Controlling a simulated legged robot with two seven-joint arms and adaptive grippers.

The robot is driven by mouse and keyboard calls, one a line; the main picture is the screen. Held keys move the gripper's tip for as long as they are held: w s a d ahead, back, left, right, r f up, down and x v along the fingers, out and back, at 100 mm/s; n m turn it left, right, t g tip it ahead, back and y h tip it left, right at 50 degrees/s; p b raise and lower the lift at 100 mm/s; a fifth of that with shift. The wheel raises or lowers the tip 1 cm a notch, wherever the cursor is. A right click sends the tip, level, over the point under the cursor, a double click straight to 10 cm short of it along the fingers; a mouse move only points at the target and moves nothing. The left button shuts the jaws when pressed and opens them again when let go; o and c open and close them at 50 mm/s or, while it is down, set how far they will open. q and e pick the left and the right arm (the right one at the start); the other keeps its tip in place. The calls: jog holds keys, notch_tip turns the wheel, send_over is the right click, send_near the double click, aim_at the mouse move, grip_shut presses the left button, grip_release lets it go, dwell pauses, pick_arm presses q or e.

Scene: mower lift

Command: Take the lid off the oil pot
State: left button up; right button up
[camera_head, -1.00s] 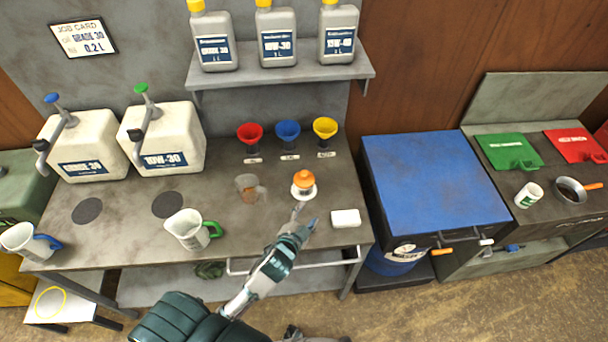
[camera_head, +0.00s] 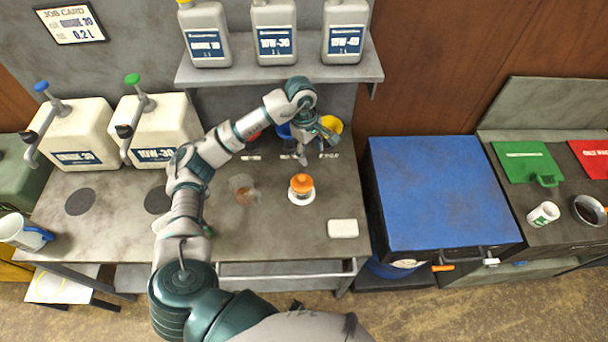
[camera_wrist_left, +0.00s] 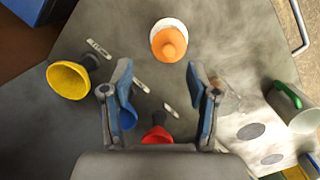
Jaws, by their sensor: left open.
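The oil pot is a small white pot (camera_head: 301,200) with an orange lid (camera_head: 302,183) on top, standing on the grey bench. In the left wrist view the orange lid (camera_wrist_left: 170,42) shows beyond my fingertips, with the white rim around it. My left gripper (camera_head: 303,158) is open and empty. It points down behind the pot, near the funnels, and is apart from the lid. Its two blue-grey fingers (camera_wrist_left: 160,75) are spread in the wrist view. My right gripper is in neither view.
A clear cup (camera_head: 243,188) stands left of the pot and a white block (camera_head: 343,228) to its right. Yellow (camera_wrist_left: 70,80), blue (camera_wrist_left: 128,117) and red (camera_wrist_left: 157,135) funnels stand close to my left gripper. The bottle shelf (camera_head: 280,70) is above the bench's back.

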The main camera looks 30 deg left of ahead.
pick_arm(q)
jog(key=a+r+y, duration=0.1)
jog(key=a, duration=0.2)
jog(key=p, duration=0.2)
send_over(301, 176)
jog(key=shift+y, duration=0.3)
notch_tip(301, 176, down, 11)
jog(key=shift+d+f, duration=0.1)
jog(key=shift+d, duration=0.05)
jog(key=shift+a+f, duration=0.2)
jog(key=f, duration=0.1)
jog(key=f+p, duration=0.1)
jog(key=f, duration=0.1)
jog(key=f+p, duration=0.1)
jog(key=shift+s+d+f, duration=0.15)
jog(key=shift+d+f, duration=0.05)
jog(key=shift+d, duration=0.15)
jog(key=shift+d+f, duration=0.1)
jog(key=shift+f, duration=0.15)
jog(key=shift+d, duration=0.1)
jog(key=shift+a, duration=0.25)
jog(key=c, duration=1)
jog(key=shift+a+f, duration=0.1)
jog(key=shift+a, duration=0.15)
grip_shut()
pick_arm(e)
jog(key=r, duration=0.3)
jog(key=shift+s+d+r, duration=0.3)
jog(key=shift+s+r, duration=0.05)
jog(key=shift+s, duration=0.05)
